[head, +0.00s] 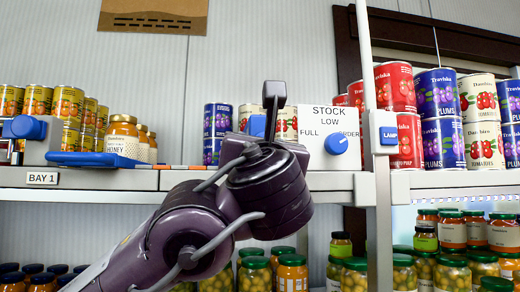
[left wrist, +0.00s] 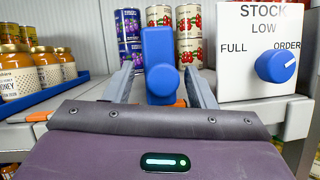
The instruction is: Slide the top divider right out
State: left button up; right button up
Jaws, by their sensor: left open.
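A blue upright divider (left wrist: 158,50) with a round blue knob on its front stands at the shelf edge, central in the left wrist view. In the head view, only part of the blue divider (head: 257,126) shows behind my gripper. My left gripper (left wrist: 161,82) is open, with one finger on each side of the divider in the picture and a gap on both sides. I cannot tell how far the fingers reach along it. In the head view, the left gripper (head: 273,112) points toward the shelf. My right gripper is not in view.
Right of the divider is a stock panel (head: 315,116) with a blue dial (head: 336,144). Left is a blue tray (head: 93,159) with honey jars (head: 123,137). Tins stand behind. A post (head: 372,130) with a blue lamp switch (head: 388,135) rises right. Jars fill the lower shelf.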

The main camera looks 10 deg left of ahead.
pick_arm(q)
jog(key=b+v, duration=0.2)
jog(key=v, duration=0.3)
jog(key=shift+d+f, duration=0.15)
jog(key=w+r+n+y+p, duration=0.1)
jog(key=n+p, duration=0.1)
jog(key=p, duration=0.1)
jog(key=w+a+r+n+y+p, duration=0.1)
jog(key=w+n+y+p, duration=0.1)
jog(key=p, duration=0.2)
jog(key=w+r+n+g+y+p, duration=0.1)
jog(key=w+n+p, duration=0.1)
jog(key=p, duration=0.1)
jog(key=shift+w+a+r+y, duration=0.1)
jog(key=shift+w+a+y, duration=0.05)
jog(key=shift+y, duration=0.15)
jog(key=shift+w+a+p, duration=0.1)
jog(key=shift+w+p, duration=0.25)
jog(key=shift+p, duration=0.1)
